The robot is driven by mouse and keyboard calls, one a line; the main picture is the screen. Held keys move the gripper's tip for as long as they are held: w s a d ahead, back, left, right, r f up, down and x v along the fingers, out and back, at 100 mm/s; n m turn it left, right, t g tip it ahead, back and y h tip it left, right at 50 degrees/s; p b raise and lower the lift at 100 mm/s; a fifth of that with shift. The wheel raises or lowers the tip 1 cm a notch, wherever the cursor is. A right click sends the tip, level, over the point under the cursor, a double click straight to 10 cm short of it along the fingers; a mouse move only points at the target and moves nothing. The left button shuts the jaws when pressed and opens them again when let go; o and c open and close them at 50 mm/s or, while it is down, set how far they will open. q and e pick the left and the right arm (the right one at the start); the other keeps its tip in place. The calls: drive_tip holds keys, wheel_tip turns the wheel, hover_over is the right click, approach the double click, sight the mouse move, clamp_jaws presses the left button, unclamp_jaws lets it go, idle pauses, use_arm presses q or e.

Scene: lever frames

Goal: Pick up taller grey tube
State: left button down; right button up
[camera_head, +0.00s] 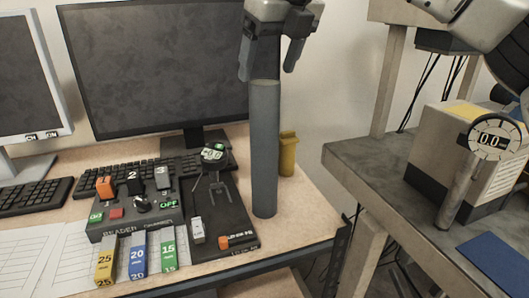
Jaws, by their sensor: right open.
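The taller grey tube (264,150) stands upright on the wooden desk, at the right end of the black control panel. My right gripper (270,68) comes in from the top, with its two dark fingers pointing down and spread apart. Its fingertips are at about the height of the tube's top rim in the picture, one to each side. I cannot tell whether they touch it. A shorter grey tube (457,196) stands slightly tilted in the picture by the gauge box on the right table. My left gripper is not in view.
A large monitor (150,65) and a keyboard (120,176) are behind the control panel (135,212). A yellow container (288,155) stands just right of the tube. Three numbered blocks (138,257) are in front. A gap separates the desk from the grey table (365,160) with the gauge box (440,150).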

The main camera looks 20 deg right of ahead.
sight(266, 82)
drive_tip(key=x, duration=0.3)
drive_tip(key=s+p+x, duration=0.1)
drive_tip(key=x, duration=0.1)
drive_tip(key=shift+f, duration=0.2)
clamp_jaws()
drive_tip(key=shift+w+r, duration=0.1)
drive_tip(key=shift+r, duration=0.05)
